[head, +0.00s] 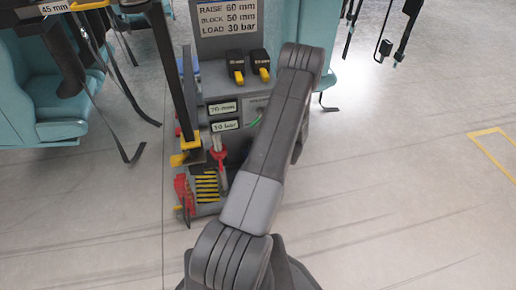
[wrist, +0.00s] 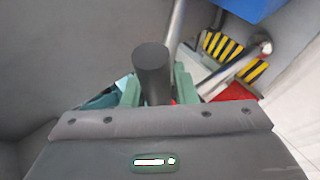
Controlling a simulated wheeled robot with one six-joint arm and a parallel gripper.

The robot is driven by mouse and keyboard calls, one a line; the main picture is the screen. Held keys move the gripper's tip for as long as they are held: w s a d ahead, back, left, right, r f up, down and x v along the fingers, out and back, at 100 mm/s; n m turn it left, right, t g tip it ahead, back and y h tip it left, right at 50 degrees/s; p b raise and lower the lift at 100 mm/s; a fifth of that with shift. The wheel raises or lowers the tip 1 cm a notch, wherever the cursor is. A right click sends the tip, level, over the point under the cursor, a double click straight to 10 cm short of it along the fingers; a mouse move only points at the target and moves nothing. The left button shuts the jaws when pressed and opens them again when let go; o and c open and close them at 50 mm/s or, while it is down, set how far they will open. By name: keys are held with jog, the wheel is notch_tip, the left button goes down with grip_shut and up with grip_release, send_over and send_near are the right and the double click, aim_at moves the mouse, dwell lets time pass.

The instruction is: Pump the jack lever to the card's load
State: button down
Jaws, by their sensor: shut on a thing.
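In the wrist view, my gripper (wrist: 157,88) is shut on the dark round grip of the jack lever (wrist: 152,65), with a green fingertip on each side. A silver rod (wrist: 175,22) shows behind the grip; I cannot tell whether it belongs to the lever. In the head view, my arm hides the gripper and the grip. The card (head: 228,17) reads RAISE 60 mm, BLOCK 50 mm, LOAD 30 bar. Below it, one readout (head: 223,107) seems to show 70 mm. The bar readout (head: 225,126) has a first digit too small to read surely.
A red jack part (head: 184,194) and a yellow-black striped plate (head: 207,186) sit low on the stand. Two black-and-yellow blocks (head: 236,68) sit under the card. A teal seat (head: 50,95) stands at left.

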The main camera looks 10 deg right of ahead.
jog(key=shift+w+r, duration=0.6)
jog(key=shift+w, duration=0.2)
jog(key=c, duration=1.3)
grip_release()
jog(key=shift+f, duration=0.15)
jog(key=shift+o, duration=0.2)
jog(key=shift+s, duration=0.1)
jog(key=p+v, duration=0.3)
jog(key=v, duration=1)
jog(key=shift+s+r, duration=0.2)
jog(key=shift+r, duration=0.05)
jog(key=shift+o, duration=0.3)
jog(key=shift+d, duration=0.1)
